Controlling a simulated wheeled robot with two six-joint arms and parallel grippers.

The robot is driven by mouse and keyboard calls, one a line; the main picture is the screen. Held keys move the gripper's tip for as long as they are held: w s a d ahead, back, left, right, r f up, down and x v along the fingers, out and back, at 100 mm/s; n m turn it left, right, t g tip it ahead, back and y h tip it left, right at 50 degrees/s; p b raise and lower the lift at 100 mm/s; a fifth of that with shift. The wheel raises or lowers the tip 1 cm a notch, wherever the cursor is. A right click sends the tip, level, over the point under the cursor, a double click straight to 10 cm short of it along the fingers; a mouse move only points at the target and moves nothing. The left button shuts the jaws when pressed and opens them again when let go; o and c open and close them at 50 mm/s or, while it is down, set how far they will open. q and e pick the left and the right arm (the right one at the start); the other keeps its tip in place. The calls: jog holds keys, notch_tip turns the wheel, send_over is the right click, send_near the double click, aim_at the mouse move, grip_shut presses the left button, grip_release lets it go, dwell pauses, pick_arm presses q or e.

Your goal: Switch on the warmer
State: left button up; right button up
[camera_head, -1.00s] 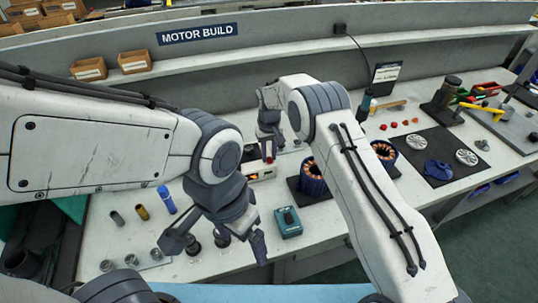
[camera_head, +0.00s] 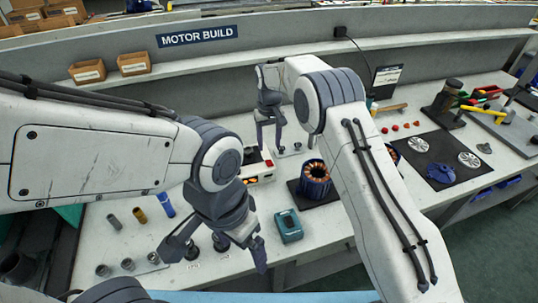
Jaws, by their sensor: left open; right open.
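The warmer (camera_head: 261,172) looks to be the small cream box with a red part on top and an orange-red front panel, on the bench in the middle of the head view. The state of its switch is too small to tell. My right gripper (camera_head: 271,147) is open, fingers down, just behind and above the warmer, with nothing between its fingers. My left gripper (camera_head: 212,258) is open and empty in front of the warmer, over the front part of the bench. My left arm and hand hide part of the bench left of the warmer.
A copper-wound stator (camera_head: 315,180) stands on a dark mat right of the warmer. A teal device (camera_head: 288,226) lies in front. A blue cylinder (camera_head: 165,201) and several metal sleeves stand at left. A black mat (camera_head: 440,155) with motor parts is at right.

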jog(key=shift+r, duration=1.75)
